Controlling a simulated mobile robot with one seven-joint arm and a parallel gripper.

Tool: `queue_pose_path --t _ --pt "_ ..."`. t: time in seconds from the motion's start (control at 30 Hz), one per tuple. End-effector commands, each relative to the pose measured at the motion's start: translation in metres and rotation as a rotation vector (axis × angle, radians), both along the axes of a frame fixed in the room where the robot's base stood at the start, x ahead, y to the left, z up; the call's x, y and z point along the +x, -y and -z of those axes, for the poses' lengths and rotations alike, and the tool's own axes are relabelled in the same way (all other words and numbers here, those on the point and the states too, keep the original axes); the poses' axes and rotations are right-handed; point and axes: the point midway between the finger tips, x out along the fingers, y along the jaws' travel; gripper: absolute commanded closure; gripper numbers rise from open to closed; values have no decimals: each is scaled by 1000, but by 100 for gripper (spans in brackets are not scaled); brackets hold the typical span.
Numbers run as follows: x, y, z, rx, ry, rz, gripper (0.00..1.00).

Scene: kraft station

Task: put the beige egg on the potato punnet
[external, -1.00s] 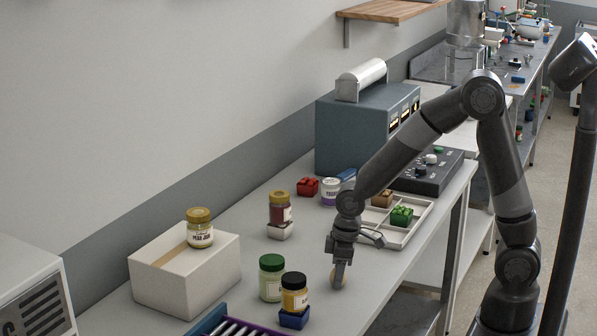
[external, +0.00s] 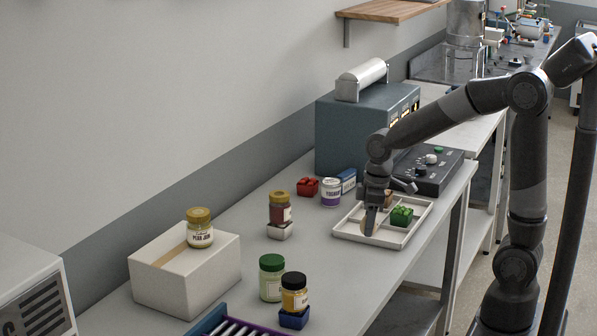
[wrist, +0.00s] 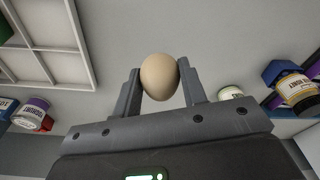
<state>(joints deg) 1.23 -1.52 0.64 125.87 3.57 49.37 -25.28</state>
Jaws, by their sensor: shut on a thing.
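My gripper (external: 371,220) is shut on the beige egg. In the wrist view the egg (wrist: 160,77) sits upright between the two fingertips. In the external view the gripper points down at the left part of the white divided tray (external: 411,233); its exact height above the tray is hard to tell. A small brown block-like thing (external: 389,198), perhaps the potato punnet, is in the tray just behind and right of the gripper, mostly hidden by it. A green punnet (external: 402,216) sits in the tray to the right.
A red punnet (external: 307,187), a purple-labelled jar (external: 331,192) and a blue box (external: 348,180) stand behind the tray. A dark-red jar (external: 279,207) stands on a white punnet to the left. A control panel (external: 428,170) lies beyond.

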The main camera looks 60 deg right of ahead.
Motion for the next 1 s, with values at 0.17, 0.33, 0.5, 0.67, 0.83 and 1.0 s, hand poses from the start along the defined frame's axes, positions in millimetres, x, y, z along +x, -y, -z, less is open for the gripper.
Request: queue_pose_path --t 0.17,0.33,0.5,0.67,0.83,1.0 --pt "-2 7 -4 0 1 1 74" --pt "6 22 -8 -2 0 5 74" --pt "27 65 -16 -7 -5 14 74" --pt "46 120 -26 -11 -8 18 74" --pt "56 184 -35 -10 -13 21 74" --pt "56 251 -43 -9 -14 25 74"
